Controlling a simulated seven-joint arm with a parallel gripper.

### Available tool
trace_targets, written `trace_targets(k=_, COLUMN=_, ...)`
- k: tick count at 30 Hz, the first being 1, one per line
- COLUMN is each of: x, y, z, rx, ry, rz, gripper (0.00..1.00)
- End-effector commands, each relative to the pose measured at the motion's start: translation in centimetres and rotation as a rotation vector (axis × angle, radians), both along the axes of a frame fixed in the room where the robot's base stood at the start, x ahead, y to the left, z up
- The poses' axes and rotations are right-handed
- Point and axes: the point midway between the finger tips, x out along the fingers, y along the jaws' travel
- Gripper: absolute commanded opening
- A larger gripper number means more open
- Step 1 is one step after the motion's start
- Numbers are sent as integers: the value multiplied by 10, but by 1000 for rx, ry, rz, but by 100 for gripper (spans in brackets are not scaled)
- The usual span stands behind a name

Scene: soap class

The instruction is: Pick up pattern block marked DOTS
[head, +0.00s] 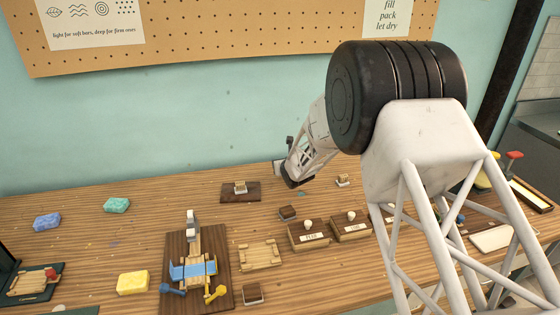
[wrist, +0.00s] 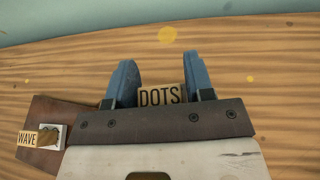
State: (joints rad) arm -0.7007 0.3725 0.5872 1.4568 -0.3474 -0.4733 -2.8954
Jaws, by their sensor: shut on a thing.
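The block marked DOTS (wrist: 162,96) is between the two blue fingers of my gripper (wrist: 160,70) in the wrist view. Its label faces the camera and reads clearly; its lower part is hidden behind my gripper's brown plate. The fingers are shut on it. Wood grain of the table fills the picture beyond it; I cannot tell its height above the table. In the head view my gripper (head: 291,177) is a dark shape over the back of the table, and the DOTS block cannot be made out there.
In the head view a small block rests on a dark board (head: 228,195).

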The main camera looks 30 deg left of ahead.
Motion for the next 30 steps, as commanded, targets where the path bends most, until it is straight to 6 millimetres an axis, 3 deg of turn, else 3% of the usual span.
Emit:
trace_targets(k=18, x=-63, y=-54, z=8, rx=-1, ry=1, rz=0, gripper=25)
trace_targets(k=30, x=-79, y=-69, z=10, rx=1, ry=1, rz=0, gripper=25)
